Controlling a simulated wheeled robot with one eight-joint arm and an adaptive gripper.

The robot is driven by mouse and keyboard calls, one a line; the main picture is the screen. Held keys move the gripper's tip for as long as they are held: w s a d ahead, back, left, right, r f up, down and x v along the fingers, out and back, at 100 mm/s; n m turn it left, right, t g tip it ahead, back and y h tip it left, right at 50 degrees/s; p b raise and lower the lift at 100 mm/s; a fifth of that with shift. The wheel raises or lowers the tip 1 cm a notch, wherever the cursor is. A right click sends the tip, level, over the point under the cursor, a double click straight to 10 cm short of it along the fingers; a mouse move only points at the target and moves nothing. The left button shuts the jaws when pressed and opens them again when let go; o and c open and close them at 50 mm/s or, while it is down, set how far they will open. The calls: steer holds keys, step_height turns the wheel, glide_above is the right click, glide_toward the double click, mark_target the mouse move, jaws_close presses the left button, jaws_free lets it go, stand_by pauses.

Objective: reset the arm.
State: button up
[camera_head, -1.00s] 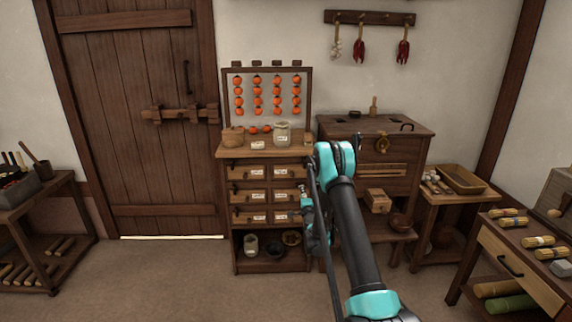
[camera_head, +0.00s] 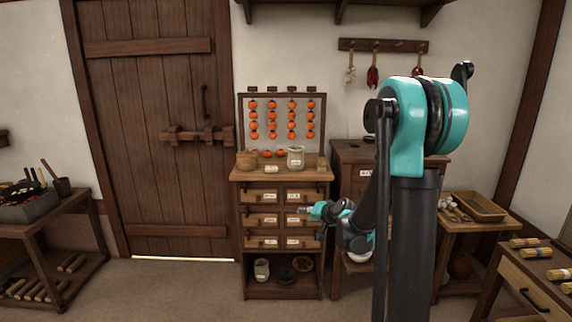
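My arm rises at the right of centre in the head view, with a dark upright link and a large teal elbow. The forearm hangs down from the elbow, and my gripper (camera_head: 310,210) points left in front of the drawer cabinet (camera_head: 237,232). The gripper is small and seen from behind and the side, so I cannot tell whether its fingers are open or shut. No held object shows at its tip. Whether it touches the drawer fronts is not clear.
A string rack with orange fruits (camera_head: 291,118) and a jar (camera_head: 295,158) stand on the cabinet. A wooden chest (camera_head: 350,160) is partly hidden behind my arm. Side tables stand left (camera_head: 30,228) and right (camera_head: 512,290). Floor in front of the door (camera_head: 155,130) is clear.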

steer(key=s+d+f+n+g+h, duration=0.1)
steer(key=s+d+f+g+h, duration=0.1)
steer(key=s, duration=0.9)
steer(key=s+d+f+n+g+h, duration=0.1)
steer(key=s+d, duration=0.4)
steer(key=s, duration=0.6)
steer(key=s+d+f+n+g+h, duration=0.1)
steer(key=s+d+f+g+h, duration=0.1)
steer(key=s, duration=1)
step_height(320, 180, down, 3)
steer(key=shift+d+r+n+g+h, duration=0.15)
steer(key=shift+d+n+g+h, duration=0.15)
steer(key=shift+d+g, duration=0.55)
